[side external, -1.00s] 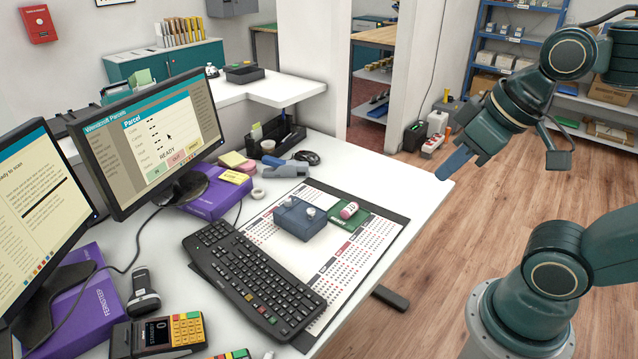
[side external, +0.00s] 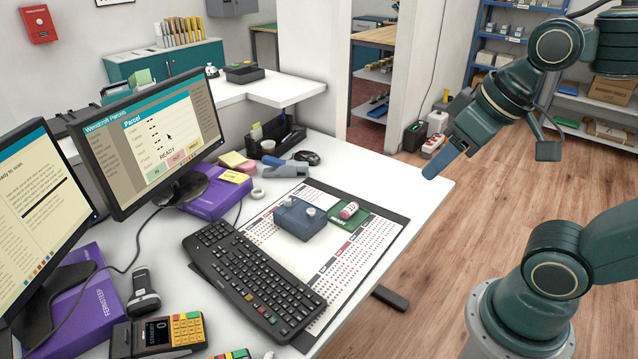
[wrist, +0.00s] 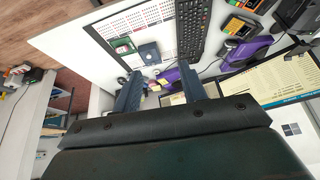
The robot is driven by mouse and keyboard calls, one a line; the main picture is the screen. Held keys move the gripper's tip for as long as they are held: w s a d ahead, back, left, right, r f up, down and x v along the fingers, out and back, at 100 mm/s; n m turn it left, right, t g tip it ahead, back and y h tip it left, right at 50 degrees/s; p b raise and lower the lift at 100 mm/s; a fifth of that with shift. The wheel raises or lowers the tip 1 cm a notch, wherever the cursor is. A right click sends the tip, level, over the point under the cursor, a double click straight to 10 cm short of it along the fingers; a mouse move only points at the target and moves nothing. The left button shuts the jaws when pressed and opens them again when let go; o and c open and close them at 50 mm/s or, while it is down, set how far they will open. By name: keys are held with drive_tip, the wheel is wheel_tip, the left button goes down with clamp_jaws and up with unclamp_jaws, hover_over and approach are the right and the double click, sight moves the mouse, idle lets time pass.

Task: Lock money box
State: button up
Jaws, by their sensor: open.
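The money box (side external: 300,218) is a small blue-grey box with two light round knobs or locks on its top. It sits on the white desk mat, behind the keyboard. It also shows in the wrist view (wrist: 149,53), beyond the fingers. Whether it is locked cannot be told. My gripper (side external: 437,168) is in the air over the desk's right end, to the right of the box and apart from it. In the wrist view its two fingers (wrist: 160,90) are spread with nothing between them.
A green pad (side external: 352,222) with a pink-and-white cylinder (side external: 348,210) lies right beside the box. The black keyboard (side external: 250,280) is in front. A tape dispenser (side external: 286,170) and a purple box (side external: 212,198) stand behind. The desk's right end (side external: 400,190) is clear.

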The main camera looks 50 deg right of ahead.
drive_tip(key=w+d+r+m+g+h, duration=0.1)
drive_tip(key=w+d+r+m, duration=0.15)
drive_tip(key=w, duration=0.95)
drive_tip(key=m+g+h, duration=0.2)
drive_tip(key=m+h, duration=0.1)
drive_tip(key=m, duration=0.5)
hover_over(288, 199)
drive_tip(key=s+a, duration=0.3)
drive_tip(key=a, duration=0.2)
wheel_tip(288, 199, down, 24)
drive_tip(key=shift+w+a+r, duration=0.15)
drive_tip(key=shift+w, duration=0.05)
drive_tip(key=x, duration=1.3)
drive_tip(key=shift+s+f, duration=0.25)
drive_tip(key=shift+f, duration=0.15)
